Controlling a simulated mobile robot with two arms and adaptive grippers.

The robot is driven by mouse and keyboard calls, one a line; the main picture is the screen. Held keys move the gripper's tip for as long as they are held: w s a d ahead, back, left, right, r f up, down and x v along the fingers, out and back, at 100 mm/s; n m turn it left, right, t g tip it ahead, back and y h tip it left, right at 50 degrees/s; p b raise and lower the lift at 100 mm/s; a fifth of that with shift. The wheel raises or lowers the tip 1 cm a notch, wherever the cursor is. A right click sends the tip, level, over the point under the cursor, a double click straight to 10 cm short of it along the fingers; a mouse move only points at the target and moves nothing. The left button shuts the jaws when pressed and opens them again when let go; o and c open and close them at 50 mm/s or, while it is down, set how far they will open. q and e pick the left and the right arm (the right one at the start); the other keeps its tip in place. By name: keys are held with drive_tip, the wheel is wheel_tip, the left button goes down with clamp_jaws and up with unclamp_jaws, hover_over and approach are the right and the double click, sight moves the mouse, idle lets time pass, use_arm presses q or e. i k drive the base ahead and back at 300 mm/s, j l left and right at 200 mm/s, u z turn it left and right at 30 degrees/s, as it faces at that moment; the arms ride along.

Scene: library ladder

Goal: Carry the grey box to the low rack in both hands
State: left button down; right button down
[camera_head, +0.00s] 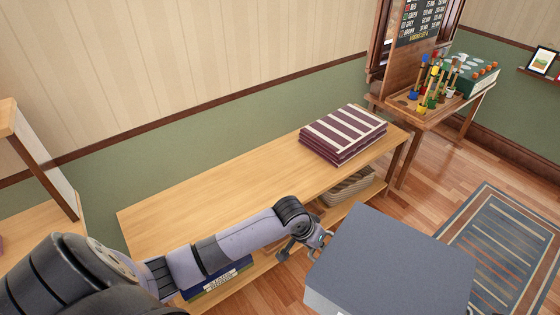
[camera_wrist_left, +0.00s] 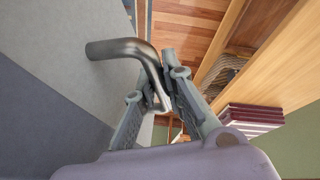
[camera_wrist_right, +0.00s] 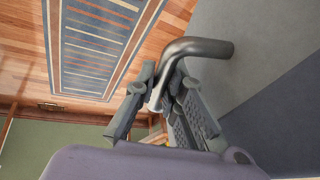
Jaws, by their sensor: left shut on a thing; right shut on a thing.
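The grey box (camera_head: 392,262) is at the lower right of the head view, held up in front of the low rack (camera_head: 225,200), apart from its top board. My left gripper (camera_head: 312,243) is at the box's left side. In the left wrist view its fingers (camera_wrist_left: 160,95) are shut on a bent metal handle (camera_wrist_left: 125,48) of the box (camera_wrist_left: 50,90). In the right wrist view my right gripper (camera_wrist_right: 160,95) is shut on the matching handle (camera_wrist_right: 200,48) on the other side of the box (camera_wrist_right: 260,70).
Folded striped cloths (camera_head: 343,135) lie on the rack's right part; its top left is bare. A basket-like thing (camera_head: 348,187) and a blue item (camera_head: 215,282) are on the lower shelf. A small table (camera_head: 425,115) with coloured pegs stands behind right. A striped rug (camera_head: 500,245) lies right.

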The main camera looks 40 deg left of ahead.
sight(232, 195)
drive_tip(key=i+u, duration=0.4)
drive_tip(key=i+l+u, duration=0.1)
drive_tip(key=i+u, duration=0.35)
drive_tip(key=i, duration=0.15)
drive_tip(key=i+u, duration=0.9)
drive_tip(key=u, duration=0.65)
